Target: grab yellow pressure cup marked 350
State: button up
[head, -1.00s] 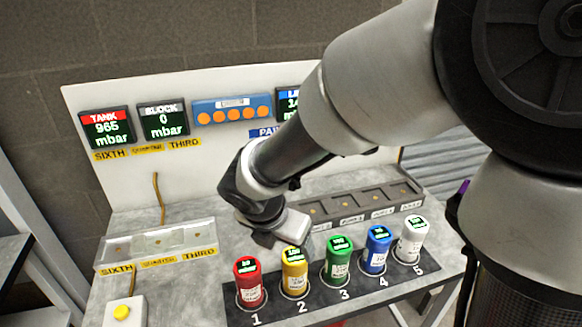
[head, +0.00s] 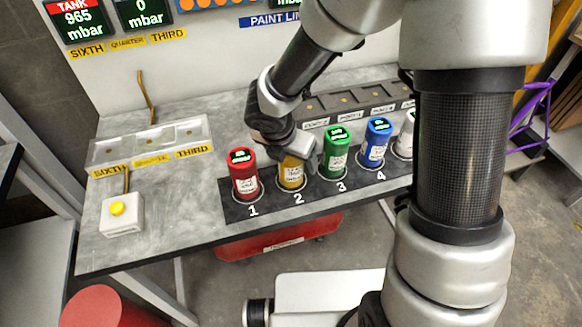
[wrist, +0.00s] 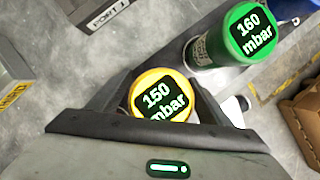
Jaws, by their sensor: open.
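The yellow pressure cup (head: 291,175) stands upright in slot 2 of the dark rack. In the wrist view its top (wrist: 148,79) reads "150 mbar", not 350. My gripper (head: 287,153) is over the top of this cup and hides its display in the head view. In the wrist view the dark fingers of my gripper (wrist: 160,92) are open, one on each side of the yellow cup. Whether they touch it I cannot tell.
The red cup (head: 243,175) stands left of the yellow one. The green cup (head: 336,152), reading "160 mbar" in the wrist view, is close on its right, then the blue cup (head: 375,142) and a white cup. A button box (head: 122,214) and clear tray (head: 150,143) sit at left.

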jog(key=shift+w+f, duration=0.2)
jog(key=shift+f, duration=0.25)
jog(key=shift+r, duration=0.1)
jog(key=c, duration=1.7)
